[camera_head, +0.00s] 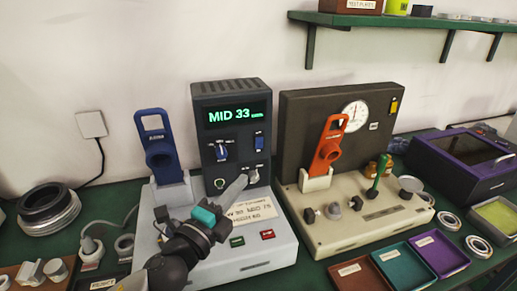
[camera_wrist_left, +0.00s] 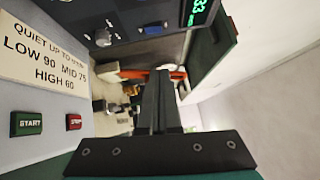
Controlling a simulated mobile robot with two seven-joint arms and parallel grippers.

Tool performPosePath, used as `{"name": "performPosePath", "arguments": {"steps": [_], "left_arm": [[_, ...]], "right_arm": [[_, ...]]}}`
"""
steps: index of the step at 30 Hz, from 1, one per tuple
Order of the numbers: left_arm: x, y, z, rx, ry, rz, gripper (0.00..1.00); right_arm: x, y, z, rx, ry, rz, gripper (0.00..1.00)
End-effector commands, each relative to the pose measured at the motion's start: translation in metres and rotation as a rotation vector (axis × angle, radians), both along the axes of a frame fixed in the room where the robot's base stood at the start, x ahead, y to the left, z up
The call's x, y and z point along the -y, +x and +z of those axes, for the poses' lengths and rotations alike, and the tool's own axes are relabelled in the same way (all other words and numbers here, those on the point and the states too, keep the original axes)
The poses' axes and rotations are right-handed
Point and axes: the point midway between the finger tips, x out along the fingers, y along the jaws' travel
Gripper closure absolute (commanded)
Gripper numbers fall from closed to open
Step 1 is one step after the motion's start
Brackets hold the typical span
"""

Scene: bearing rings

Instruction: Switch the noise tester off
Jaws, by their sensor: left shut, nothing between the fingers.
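The noise tester (camera_head: 232,137) is a dark upright box on a pale grey base, with its green display (camera_head: 235,115) lit and reading "MID 33". A green START button (camera_head: 237,241) and red STOP button (camera_head: 267,234) are on the base. My left gripper (camera_head: 243,180) is shut and empty, in front of the lower panel near a pale knob (camera_head: 253,176). Contact cannot be told. Its fingers (camera_wrist_left: 158,82) also show in the left wrist view.
A blue handheld part (camera_head: 158,148) stands left of the panel. A second tester (camera_head: 335,130) with a dial and an orange part (camera_head: 328,148) stands to the right. Coloured trays (camera_head: 404,265) lie in front of it. A shelf (camera_head: 400,22) hangs above.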

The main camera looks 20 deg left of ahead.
Motion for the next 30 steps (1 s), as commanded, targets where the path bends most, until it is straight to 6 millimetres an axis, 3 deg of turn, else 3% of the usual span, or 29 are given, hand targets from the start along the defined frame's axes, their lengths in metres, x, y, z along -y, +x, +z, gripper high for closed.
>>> {"name": "performPosePath", "arguments": {"steps": [11, 30], "left_arm": [[0.002, 0.011, 0.002, 0.001, -0.002, 0.001, 1.00], [0.018, 0.091, 0.009, 0.002, -0.002, 0.001, 1.00]], "right_arm": [[0.000, 0.000, 0.002, 0.000, 0.000, 0.000, 1.00], [0.000, 0.000, 0.007, -0.001, 0.000, 0.000, 1.00]]}}
